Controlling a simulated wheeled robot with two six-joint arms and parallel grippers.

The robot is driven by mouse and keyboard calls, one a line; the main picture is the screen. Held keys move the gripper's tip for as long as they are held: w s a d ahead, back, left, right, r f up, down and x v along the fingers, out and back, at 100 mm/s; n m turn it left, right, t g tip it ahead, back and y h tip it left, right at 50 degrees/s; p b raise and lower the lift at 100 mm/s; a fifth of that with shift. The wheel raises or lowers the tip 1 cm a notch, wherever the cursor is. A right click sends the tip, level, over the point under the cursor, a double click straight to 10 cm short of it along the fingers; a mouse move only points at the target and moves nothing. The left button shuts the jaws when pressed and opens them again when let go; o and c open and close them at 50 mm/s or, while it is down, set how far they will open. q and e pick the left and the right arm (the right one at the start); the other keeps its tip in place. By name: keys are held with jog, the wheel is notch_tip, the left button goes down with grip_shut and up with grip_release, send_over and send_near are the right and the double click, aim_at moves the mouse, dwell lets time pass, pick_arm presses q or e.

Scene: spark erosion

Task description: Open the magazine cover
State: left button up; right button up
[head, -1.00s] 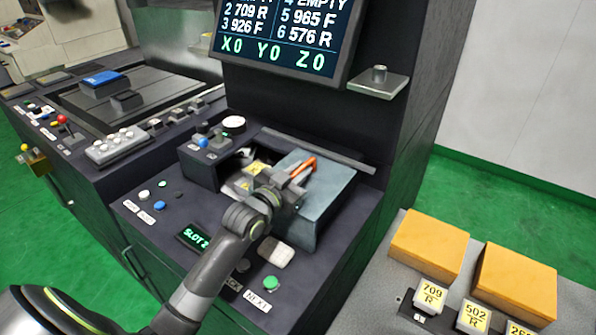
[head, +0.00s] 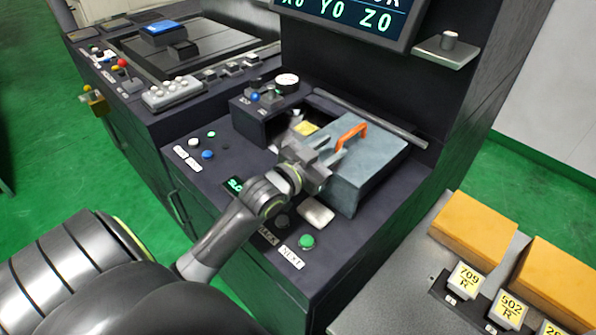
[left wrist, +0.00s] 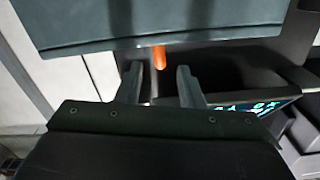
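The magazine cover (head: 368,168) is a grey-blue box-like lid on the dark machine console, with an orange handle (head: 352,134) on top. A dark gap with a yellow label (head: 305,128) shows at its left. My left gripper (head: 334,159) is just left of and in front of the handle, apart from it. In the left wrist view its two fingers (left wrist: 159,86) are open with nothing between them. The orange handle (left wrist: 159,57) shows beyond the fingertips, roughly in line with their gap, below the cover's grey surface (left wrist: 170,22). My right gripper is not in view.
A gauge and knob block (head: 268,98) stands left of the cover. A green button (head: 306,241) and a white pad (head: 316,212) lie in front. A screen (head: 350,22) and small shelf (head: 446,50) are above. Orange blocks (head: 478,230) sit on a grey table at right.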

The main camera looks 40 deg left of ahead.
pick_arm(q)
jog(key=s+a, duration=0.1)
jog(key=s, duration=0.9)
jog(key=shift+s+a, duration=0.15)
jog(key=shift+a, duration=0.05)
jog(key=shift+f, duration=0.1)
